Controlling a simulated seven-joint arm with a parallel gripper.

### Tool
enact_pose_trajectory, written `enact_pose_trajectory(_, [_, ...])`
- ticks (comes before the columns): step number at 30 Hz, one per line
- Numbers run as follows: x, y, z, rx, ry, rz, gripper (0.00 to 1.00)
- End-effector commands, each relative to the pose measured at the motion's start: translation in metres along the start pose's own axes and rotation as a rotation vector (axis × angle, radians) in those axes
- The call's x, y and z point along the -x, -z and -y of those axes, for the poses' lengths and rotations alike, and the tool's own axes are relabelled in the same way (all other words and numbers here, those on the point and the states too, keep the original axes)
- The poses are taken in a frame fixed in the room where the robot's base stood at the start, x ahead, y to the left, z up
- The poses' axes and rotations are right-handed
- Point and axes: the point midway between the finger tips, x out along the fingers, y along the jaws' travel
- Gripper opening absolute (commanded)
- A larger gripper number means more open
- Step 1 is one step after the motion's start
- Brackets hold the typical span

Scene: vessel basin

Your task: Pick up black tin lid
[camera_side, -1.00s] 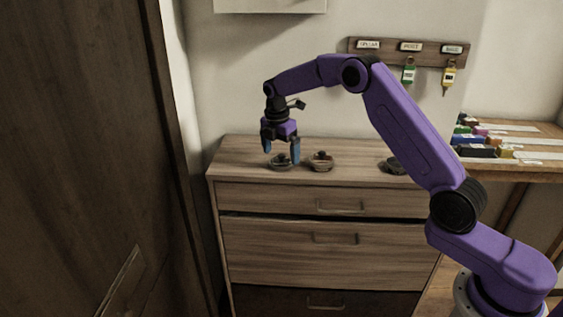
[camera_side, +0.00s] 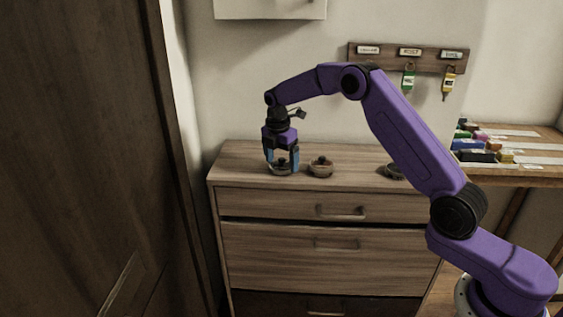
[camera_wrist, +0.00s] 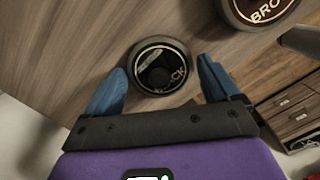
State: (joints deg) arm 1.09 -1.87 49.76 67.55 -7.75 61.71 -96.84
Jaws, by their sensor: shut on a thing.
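The black tin lid (camera_side: 281,164) is a small dark disc with a round knob, on a low tin on top of the wooden dresser. In the wrist view the lid (camera_wrist: 160,68) shows lettering ending in "CK" around its knob. My gripper (camera_side: 283,168) points down over it, with one blue finger on each side. It is shut on the lid, though the exact contact is hard to see. The lid looks level and still at the tin.
A second lidded tin (camera_side: 320,167), its lid lettered "BRO" in the wrist view (camera_wrist: 262,10), stands close to the right. A third tin (camera_side: 394,172) is further right, partly behind my arm. Key tags hang from a wall rack (camera_side: 408,54). The dresser top (camera_side: 350,158) between is clear.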

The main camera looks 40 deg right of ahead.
Motion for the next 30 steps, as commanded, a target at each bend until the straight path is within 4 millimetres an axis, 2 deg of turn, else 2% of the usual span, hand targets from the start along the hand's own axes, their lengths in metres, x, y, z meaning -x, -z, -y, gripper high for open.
enact_pose_trajectory(7, [0.029,-0.004,0.000,0.000,-0.004,0.001,0.60])
enact_pose_trajectory(11, [0.046,-0.002,0.015,0.000,-0.003,0.000,0.60])
enact_pose_trajectory(18, [0.089,0.001,0.050,0.000,-0.005,0.001,0.60])
enact_pose_trajectory(24, [0.106,0.007,0.087,0.001,-0.003,0.000,0.60])
enact_pose_trajectory(30, [0.118,0.012,0.116,0.000,-0.002,0.000,0.60])
